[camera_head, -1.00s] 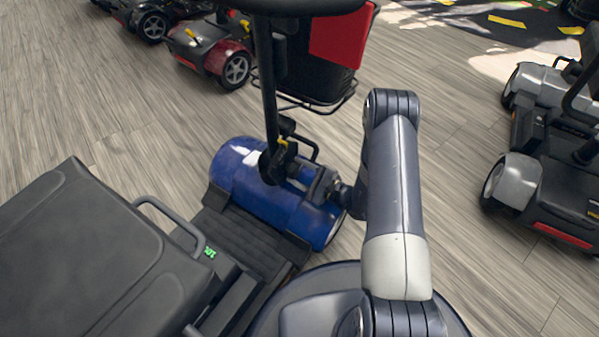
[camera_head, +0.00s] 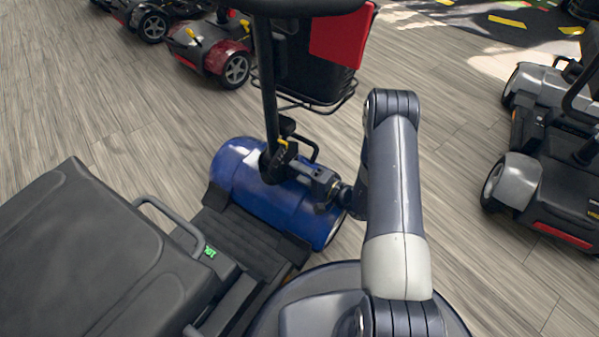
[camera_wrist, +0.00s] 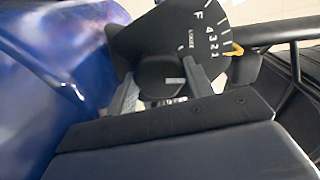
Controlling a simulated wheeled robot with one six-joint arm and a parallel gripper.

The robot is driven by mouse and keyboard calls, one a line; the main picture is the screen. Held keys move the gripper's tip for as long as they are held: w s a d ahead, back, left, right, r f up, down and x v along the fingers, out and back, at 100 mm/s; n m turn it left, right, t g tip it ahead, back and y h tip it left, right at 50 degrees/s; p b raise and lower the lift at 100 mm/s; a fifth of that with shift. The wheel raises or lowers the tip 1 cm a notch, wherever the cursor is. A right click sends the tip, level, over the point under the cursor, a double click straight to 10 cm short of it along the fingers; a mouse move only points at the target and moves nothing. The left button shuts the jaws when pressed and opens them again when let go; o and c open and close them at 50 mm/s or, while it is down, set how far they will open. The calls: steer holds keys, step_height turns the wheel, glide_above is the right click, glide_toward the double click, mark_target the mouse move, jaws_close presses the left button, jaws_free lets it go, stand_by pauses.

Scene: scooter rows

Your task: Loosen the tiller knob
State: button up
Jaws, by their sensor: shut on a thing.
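The blue scooter (camera_head: 240,178) stands in front of me with its black upright tiller post (camera_head: 268,85). In the wrist view, the black round tiller knob (camera_wrist: 152,76) sits at the foot of a dark dial plate (camera_wrist: 205,35) with white numbers and marks. A yellow pointer (camera_wrist: 234,50) shows at the plate's right edge. My gripper (camera_wrist: 160,84) is shut on the knob, one finger on each side. In the head view my gripper (camera_head: 296,166) reaches the tiller base from the right; the knob itself is hard to make out there.
The scooter's black seat (camera_head: 85,245) fills the lower left. A black front basket with a red panel (camera_head: 336,38) hangs above the gripper. A grey scooter (camera_head: 535,185) stands at right, and a red one (camera_head: 212,52) at the back. Wooden floor between them is clear.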

steer(key=shift+n, duration=0.8)
steer(key=o, duration=1)
steer(key=shift+d, duration=0.1)
steer(key=p+v, duration=0.3)
steer(key=v, duration=0.7)
steer(key=shift+s+d, duration=0.25)
steer(key=shift+s, duration=0.05)
